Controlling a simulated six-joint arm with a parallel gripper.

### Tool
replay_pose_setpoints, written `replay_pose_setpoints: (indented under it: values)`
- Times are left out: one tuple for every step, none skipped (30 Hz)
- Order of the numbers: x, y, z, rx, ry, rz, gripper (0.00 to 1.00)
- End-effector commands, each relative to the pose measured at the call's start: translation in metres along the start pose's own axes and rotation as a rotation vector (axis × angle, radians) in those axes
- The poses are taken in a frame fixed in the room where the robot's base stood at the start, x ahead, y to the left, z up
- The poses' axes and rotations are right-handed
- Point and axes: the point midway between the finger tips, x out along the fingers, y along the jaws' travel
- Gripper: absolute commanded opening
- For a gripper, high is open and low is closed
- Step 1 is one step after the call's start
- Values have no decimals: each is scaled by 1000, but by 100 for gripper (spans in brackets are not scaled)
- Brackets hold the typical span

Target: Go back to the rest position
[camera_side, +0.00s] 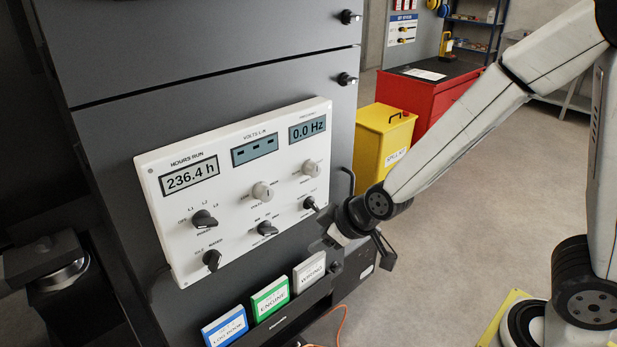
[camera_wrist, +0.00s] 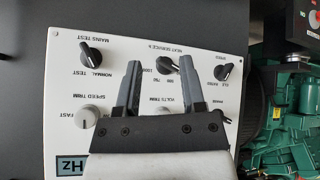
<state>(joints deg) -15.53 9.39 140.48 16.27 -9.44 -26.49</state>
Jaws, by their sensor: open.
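My gripper (camera_side: 333,238) is in front of the lower right corner of a white control panel (camera_side: 226,226) on a dark cabinet. In the wrist view my gripper (camera_wrist: 160,65) shows two dark fingers spread apart with nothing between them but the panel face behind. A black knob (camera_wrist: 168,66) lies between the fingertips in that picture; I cannot tell how far off it is. In the side view the fingertips are partly hard to make out against the dark cabinet. My arm reaches in from the right.
The panel carries several black and grey knobs and displays, one reading 236.4 h (camera_side: 189,179). Blue, green (camera_side: 270,299) and white binders stand in a rack below. A yellow bin (camera_side: 381,146) and red cabinet (camera_side: 432,98) stand behind my arm. Open floor lies right of the cabinet.

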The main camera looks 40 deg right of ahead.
Motion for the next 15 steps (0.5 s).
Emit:
replay_pose_setpoints:
  values:
    - [-6,9,12,50,-47,-4,51]
    - [-9,13,20,79,-80,-9,51]
    - [-14,19,30,118,-124,-12,51]
    - [-17,23,38,148,-156,-13,51]
    - [-21,26,46,177,-189,-13,51]
    - [-26,31,56,215,-232,-11,51]
    - [-30,34,64,241,-261,-7,51]
    - [-34,37,70,267,-290,-4,51]
    - [-39,40,79,298,-326,2,51]
    - [-43,42,85,319,-350,7,51]
    - [-46,44,90,338,-372,11,51]
    - [-50,46,96,359,-398,17,51]
    - [-52,48,100,374,-414,22,51]
    - [-54,49,103,385,-427,25,51]
    - [-57,50,107,398,-442,29,51]
